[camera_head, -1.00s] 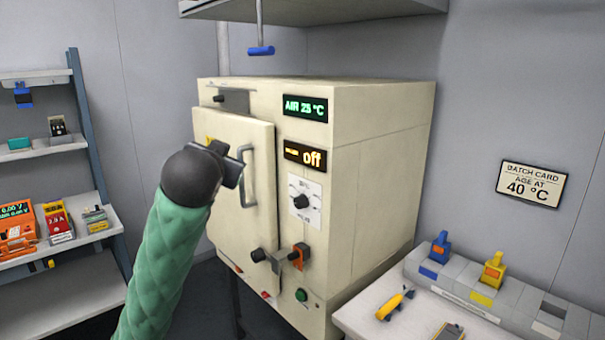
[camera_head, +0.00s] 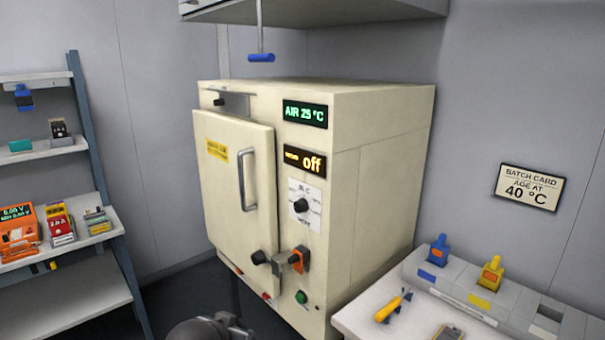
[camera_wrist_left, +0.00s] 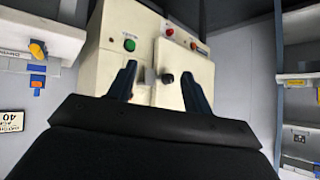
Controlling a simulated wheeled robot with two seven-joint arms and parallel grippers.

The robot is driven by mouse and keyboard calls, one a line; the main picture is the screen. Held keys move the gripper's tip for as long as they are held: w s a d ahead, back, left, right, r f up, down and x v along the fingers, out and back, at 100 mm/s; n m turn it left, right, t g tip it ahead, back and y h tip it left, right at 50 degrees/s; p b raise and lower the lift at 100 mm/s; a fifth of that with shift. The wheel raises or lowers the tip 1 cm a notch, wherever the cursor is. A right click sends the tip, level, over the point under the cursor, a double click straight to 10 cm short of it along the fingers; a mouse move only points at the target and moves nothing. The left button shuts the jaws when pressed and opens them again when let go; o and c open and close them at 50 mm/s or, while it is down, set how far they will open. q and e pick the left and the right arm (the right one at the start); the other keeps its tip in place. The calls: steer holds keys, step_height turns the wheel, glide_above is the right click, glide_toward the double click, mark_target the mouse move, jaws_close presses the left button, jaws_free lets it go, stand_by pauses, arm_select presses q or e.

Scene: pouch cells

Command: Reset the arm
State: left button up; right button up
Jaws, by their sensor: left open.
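My left gripper (camera_head: 222,326) shows only in part at the bottom edge of the head view, low in front of the cream oven (camera_head: 375,170). In the left wrist view its two dark fingers (camera_wrist_left: 158,82) are spread apart, with nothing between them. The oven also fills the middle of that view (camera_wrist_left: 130,22), beyond the fingertips and apart from them. The oven door (camera_head: 225,180) has a vertical grey handle (camera_head: 245,180). My right gripper is in neither view.
The oven displays (camera_head: 305,114) read "AIR 25 °C" and "off". A shelf rack (camera_head: 60,260) with several instruments stands left. A white bench (camera_head: 375,318) with a grey rack (camera_head: 470,270) is at right. A blue-handled pull (camera_head: 261,58) hangs above. A wall card (camera_head: 530,187) reads 40 °C.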

arm_select(q)
steer(key=s+f+g+p, duration=0.1)
steer(key=s+f+g, duration=0.2)
steer(key=s+f, duration=0.9)
steer(key=s+d+f+n+g, duration=0.1)
steer(key=s+f+g, duration=0.3)
steer(key=s+f, duration=0.8)
steer(key=s, duration=0.5)
steer(key=shift+s+f+g+p, duration=0.3)
steer(key=shift+s+f+p, duration=0.05)
steer(key=shift+d, duration=0.1)
steer(key=shift+c, duration=0.2)
